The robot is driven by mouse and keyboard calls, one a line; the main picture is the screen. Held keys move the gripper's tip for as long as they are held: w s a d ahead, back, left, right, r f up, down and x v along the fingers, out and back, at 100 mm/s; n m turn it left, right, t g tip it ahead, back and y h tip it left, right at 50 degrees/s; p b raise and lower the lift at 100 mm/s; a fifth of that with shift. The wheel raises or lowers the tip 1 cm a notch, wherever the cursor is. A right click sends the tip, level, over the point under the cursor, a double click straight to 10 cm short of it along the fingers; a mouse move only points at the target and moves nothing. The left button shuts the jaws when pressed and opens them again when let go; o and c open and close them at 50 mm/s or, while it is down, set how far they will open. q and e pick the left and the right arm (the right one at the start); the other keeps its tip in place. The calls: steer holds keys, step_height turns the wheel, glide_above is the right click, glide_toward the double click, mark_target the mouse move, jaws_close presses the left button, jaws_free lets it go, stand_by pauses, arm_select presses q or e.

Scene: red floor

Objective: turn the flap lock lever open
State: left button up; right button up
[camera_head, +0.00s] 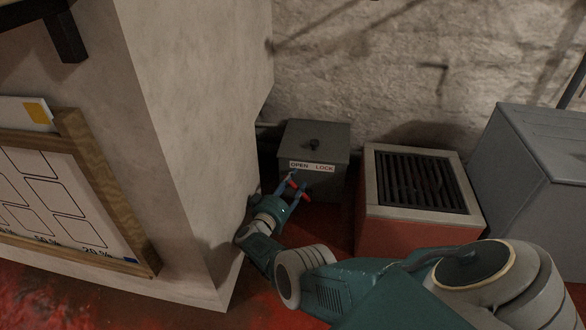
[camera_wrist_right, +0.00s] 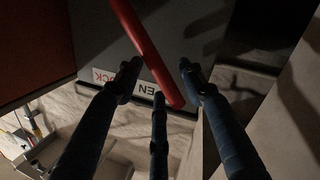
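The grey flap box (camera_head: 331,143) stands against the back wall, with a dark knob on its top and a white OPEN / LOCK label (camera_head: 312,166) on its front. My right gripper (camera_head: 298,188) is in front of the box, just below the label. In the right wrist view, the red lever (camera_wrist_right: 146,50) runs down from the top edge and its end lies between my spread fingers. The gripper (camera_wrist_right: 160,82) is open there, and I cannot tell whether any finger touches the lever. The label (camera_wrist_right: 118,84) appears upside down, partly hidden by fingers. My left gripper is out of view.
A pale pillar (camera_head: 190,130) stands close on the left of my right gripper. A red box with a dark grille (camera_head: 415,230) stands to the right of the flap box, and a larger grey cabinet (camera_head: 535,160) stands beyond it. A framed board (camera_head: 110,215) leans at the left.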

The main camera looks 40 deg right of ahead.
steer(key=shift+r, duration=0.45)
steer(key=shift+s+r, duration=0.2)
steer(key=shift+r, duration=4.1)
